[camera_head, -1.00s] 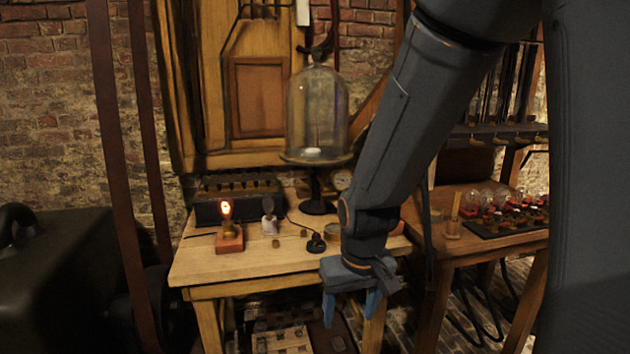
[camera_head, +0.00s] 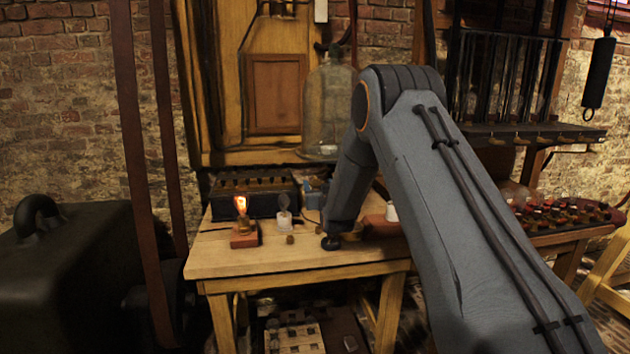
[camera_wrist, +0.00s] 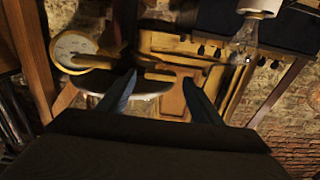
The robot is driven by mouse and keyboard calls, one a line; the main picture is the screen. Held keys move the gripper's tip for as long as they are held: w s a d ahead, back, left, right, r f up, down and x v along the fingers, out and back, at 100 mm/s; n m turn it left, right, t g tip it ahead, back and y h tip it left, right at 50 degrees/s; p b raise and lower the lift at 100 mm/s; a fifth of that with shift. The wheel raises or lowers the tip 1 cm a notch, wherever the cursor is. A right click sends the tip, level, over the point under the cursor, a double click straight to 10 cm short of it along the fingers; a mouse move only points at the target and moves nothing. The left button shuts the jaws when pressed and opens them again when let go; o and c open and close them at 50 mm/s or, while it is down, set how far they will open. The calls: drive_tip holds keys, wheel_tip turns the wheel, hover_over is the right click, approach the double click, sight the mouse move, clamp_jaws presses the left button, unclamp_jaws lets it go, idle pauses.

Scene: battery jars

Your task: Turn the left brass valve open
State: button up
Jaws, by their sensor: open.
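I cannot make out the left brass valve with certainty in either view. In the wrist view a brass-coloured bar (camera_wrist: 92,62) lies beside a round white gauge (camera_wrist: 74,45), left of my fingertips; I cannot tell whether it belongs to a valve. My gripper (camera_wrist: 160,80) has its two blue fingers spread apart with nothing clearly held between them. In the head view my arm hides most of the gripper; a bit of blue (camera_head: 315,190) shows left of my wrist, above the table's back part and below the glass bell jar (camera_head: 328,105).
The wooden table (camera_head: 235,268) carries a lit lamp (camera_head: 243,228), a small clear bulb on a white base (camera_head: 284,216) and a dark battery box (camera_head: 253,197). My arm covers the table's right part. A red-and-black tray of jars (camera_head: 560,215) stands further right. The table's front left is clear.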

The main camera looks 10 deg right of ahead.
sight(317, 181)
drive_tip(key=shift+w+p, duration=0.45)
drive_tip(key=shift+w, duration=3.2)
drive_tip(key=c, duration=1.1)
drive_tip(key=shift+o, duration=0.2)
